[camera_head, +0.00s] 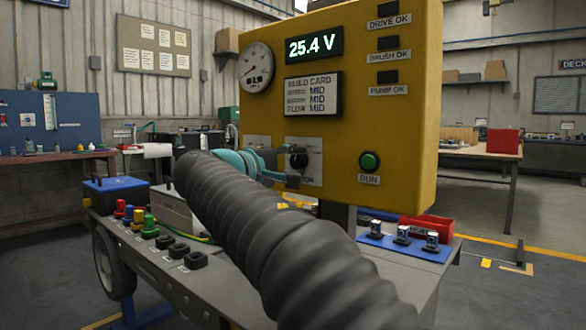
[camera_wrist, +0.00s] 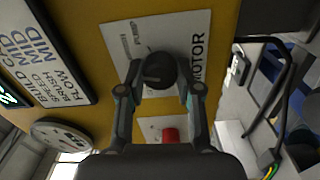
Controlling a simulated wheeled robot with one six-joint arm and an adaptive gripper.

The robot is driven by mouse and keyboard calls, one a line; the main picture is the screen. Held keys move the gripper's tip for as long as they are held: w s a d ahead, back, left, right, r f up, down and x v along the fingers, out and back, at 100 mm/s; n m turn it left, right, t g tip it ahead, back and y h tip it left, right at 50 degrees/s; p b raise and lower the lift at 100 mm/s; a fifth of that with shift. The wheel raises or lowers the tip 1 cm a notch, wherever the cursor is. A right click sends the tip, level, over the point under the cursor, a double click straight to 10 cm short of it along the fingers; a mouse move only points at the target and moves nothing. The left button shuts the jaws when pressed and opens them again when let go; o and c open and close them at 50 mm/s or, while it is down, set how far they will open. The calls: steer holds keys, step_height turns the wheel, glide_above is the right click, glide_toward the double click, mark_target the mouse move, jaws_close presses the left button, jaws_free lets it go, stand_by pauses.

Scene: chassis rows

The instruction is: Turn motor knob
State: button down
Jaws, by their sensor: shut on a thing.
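The motor knob (camera_wrist: 158,68) is round and black, on a light plate (camera_wrist: 205,40) marked MOTOR on the yellow panel. In the wrist view my gripper (camera_wrist: 158,90) has one finger on each side of the knob, shut on it. In the head view the dark knob (camera_head: 299,160) shows at the tip of my gripper (camera_head: 290,172), and my arm hides the plate's lower left. Which way the knob points is too dark to tell.
The yellow panel (camera_head: 410,130) carries a gauge (camera_head: 255,68), a display (camera_head: 314,46) reading 25.4 V, a build card (camera_head: 313,95) listing MID settings and a green RUN button (camera_head: 370,161). A red control (camera_wrist: 171,134) sits beside the knob. Coloured terminals (camera_head: 149,226) stand on the chassis below.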

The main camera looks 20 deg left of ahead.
steer(key=m, duration=1)
steer(key=shift+m, duration=0.3)
stand_by(0.4)
steer(key=c, duration=0.8)
jaws_free()
steer(key=shift+o, duration=0.2)
steer(key=v, duration=1.2)
